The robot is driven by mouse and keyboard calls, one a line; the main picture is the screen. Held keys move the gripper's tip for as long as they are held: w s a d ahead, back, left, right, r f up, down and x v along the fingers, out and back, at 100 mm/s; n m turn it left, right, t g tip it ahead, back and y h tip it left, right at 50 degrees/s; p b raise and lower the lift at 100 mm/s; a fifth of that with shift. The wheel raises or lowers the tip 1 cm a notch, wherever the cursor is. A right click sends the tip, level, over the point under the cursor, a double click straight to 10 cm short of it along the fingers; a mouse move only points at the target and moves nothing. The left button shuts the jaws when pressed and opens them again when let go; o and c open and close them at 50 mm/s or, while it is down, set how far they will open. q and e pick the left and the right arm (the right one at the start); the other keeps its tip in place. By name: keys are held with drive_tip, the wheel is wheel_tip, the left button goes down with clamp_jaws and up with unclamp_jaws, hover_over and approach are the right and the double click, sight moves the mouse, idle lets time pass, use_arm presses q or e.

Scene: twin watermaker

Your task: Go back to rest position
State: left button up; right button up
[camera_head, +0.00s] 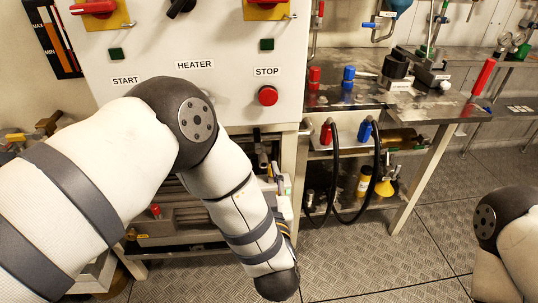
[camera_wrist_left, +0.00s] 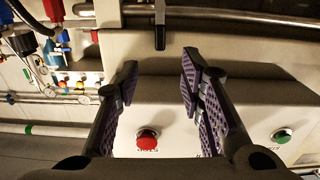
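My left arm (camera_head: 180,150) crosses the head view from the left, bent in front of the white heater panel (camera_head: 225,40). Its dark lower end (camera_head: 277,284) points down; I cannot make out fingers there. In the left wrist view my left gripper (camera_wrist_left: 158,66) is open, its two purple-padded fingers apart with nothing between them. A red button (camera_wrist_left: 148,138) and a green button (camera_wrist_left: 282,136) show upside down beyond the fingers. My right arm (camera_head: 503,225) shows only in part at the right edge; its gripper is out of view.
The panel has a red STOP button (camera_head: 268,96); the area under its START label is hidden by my arm. A metal workbench (camera_head: 440,108) at right holds red and blue fittings, and black hoses (camera_head: 337,180) hang below it. Floor plates (camera_head: 390,262) between my arms are clear.

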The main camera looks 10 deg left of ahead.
use_arm(q)
drive_tip(key=shift+f, duration=0.1)
drive_tip(key=s+a+f+m+g+h+p, duration=0.1)
drive_tip(key=s+a+f+m+g+h, duration=0.2)
drive_tip(key=s+f, duration=0.5)
drive_tip(key=s+a+f+g+h+p, duration=0.1)
drive_tip(key=s+a+f+g+h, duration=0.15)
drive_tip(key=s+f+g, duration=0.55)
drive_tip(key=s+a+g, duration=0.2)
drive_tip(key=s+g, duration=0.1)
drive_tip(key=s, duration=0.6)
drive_tip(key=s+a+f+g, duration=0.1)
drive_tip(key=s+a+g, duration=0.2)
drive_tip(key=s, duration=0.7)
drive_tip(key=s+a+g, duration=0.2)
drive_tip(key=s+g, duration=0.1)
drive_tip(key=s, duration=0.7)
drive_tip(key=shift+s+a+f+p, duration=0.2)
drive_tip(key=shift+s+a+p, duration=0.05)
drive_tip(key=shift+a+p, duration=0.15)
use_arm(e)
drive_tip(key=shift+t, duration=0.7)
drive_tip(key=w+r, duration=0.3)
drive_tip(key=shift+w+r, duration=0.2)
drive_tip(key=shift+r, duration=0.05)
